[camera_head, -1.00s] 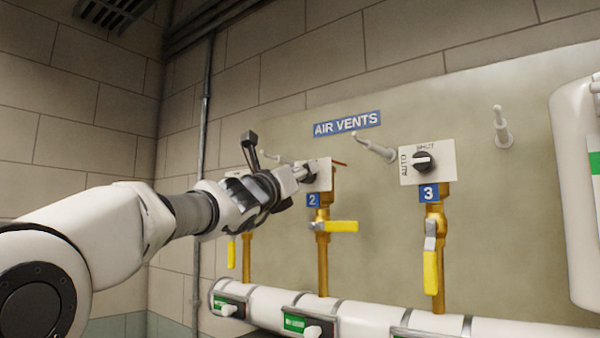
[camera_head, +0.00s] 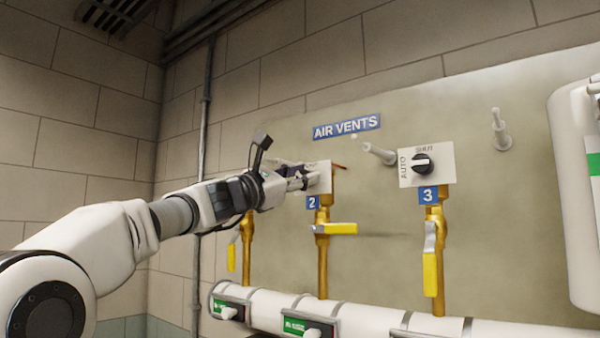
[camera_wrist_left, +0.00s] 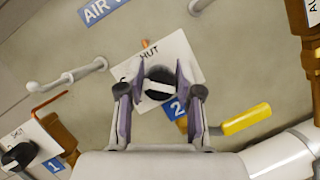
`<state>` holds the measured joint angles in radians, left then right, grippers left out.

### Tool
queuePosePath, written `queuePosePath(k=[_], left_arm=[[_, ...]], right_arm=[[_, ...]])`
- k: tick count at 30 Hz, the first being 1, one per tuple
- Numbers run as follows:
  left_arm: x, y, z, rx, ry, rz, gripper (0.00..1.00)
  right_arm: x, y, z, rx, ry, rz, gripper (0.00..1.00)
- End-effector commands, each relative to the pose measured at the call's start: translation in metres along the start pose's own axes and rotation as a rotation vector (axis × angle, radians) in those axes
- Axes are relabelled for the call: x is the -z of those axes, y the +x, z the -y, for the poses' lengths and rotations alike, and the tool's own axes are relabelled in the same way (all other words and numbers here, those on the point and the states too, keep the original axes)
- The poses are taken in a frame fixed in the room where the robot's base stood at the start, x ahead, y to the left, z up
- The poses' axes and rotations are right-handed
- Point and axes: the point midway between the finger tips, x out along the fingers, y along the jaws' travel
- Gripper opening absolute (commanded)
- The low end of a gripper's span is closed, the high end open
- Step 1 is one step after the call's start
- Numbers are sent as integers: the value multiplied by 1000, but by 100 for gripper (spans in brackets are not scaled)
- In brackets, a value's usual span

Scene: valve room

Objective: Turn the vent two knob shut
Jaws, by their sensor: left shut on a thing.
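The vent two knob (camera_wrist_left: 158,84) is black with a white mark, on a white plate (camera_wrist_left: 185,55) tilted in the left wrist view. Part of the plate's lettering, "HUT", shows above the knob. My left gripper (camera_wrist_left: 158,92) is shut on the knob, one finger on each side. In the head view my left gripper (camera_head: 306,178) reaches from the left to the plate (camera_head: 325,174) above the blue "2" label (camera_head: 313,202). The gripper hides the knob there. My right gripper is not in view.
The vent three knob (camera_head: 422,163) sits on its plate to the right. Wall pegs (camera_head: 380,154) stick out near the "AIR VENTS" sign (camera_head: 347,127). Yellow levers, one at vent two (camera_head: 340,228), sit on brass pipes above a white pipe (camera_head: 370,321). The vent one knob (camera_wrist_left: 18,155) is at lower left.

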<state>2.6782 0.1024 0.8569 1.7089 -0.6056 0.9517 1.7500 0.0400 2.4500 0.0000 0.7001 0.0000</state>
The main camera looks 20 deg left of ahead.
Motion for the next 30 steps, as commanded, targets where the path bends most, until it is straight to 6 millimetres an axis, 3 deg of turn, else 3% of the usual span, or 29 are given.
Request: queuePosePath(k=[18, 30], left_arm=[[-2, 2, -1, 217, 530, -2, 0], [-2, 1, -1, 302, 747, -1, 0]], right_arm=[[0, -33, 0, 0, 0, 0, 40], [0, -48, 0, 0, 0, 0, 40]])
